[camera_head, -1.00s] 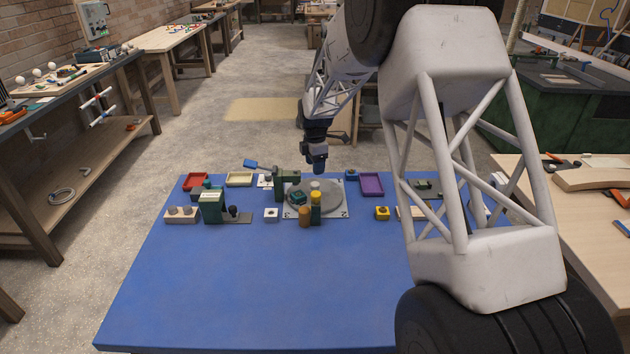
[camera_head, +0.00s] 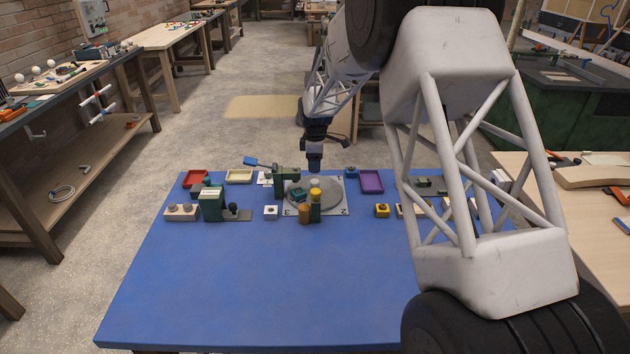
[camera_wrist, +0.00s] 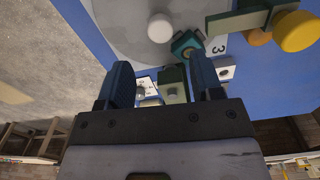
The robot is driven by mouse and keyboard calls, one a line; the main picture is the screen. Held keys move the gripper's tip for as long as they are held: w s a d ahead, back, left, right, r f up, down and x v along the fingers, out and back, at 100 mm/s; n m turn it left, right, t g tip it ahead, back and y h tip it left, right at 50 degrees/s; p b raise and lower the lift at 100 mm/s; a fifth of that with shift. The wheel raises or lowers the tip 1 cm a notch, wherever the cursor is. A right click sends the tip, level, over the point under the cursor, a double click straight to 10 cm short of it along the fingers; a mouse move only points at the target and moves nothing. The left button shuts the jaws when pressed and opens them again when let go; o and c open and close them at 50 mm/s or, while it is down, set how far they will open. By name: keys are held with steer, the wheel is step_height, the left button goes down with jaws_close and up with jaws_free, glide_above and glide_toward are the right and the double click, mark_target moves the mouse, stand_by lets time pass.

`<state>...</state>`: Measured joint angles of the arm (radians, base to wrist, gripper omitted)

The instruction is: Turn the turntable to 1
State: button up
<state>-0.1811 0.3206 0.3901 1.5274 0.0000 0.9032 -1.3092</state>
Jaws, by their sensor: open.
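The turntable is a round grey disc (camera_head: 326,188) on a pale square plate at the back middle of the blue table. The plate's front corners show a 3 (camera_head: 288,211) and a 2 (camera_head: 344,211). A white knob (camera_wrist: 160,27) stands up from the disc. A dark green block (camera_wrist: 187,43) sits near the 3 (camera_wrist: 219,48). My gripper (camera_head: 315,167) hangs just behind and above the disc. In the wrist view its blue-black fingers (camera_wrist: 160,75) are spread and empty, with the knob beyond their tips. No 1 is readable.
A green stand (camera_head: 287,181) with a blue-ended lever is close left. A purple tray (camera_head: 372,182) lies right. The table's front is clear.

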mark_target(315, 181)
steer(key=shift+f, duration=3.8)
steer(key=shift+c, duration=0.4)
jaws_close()
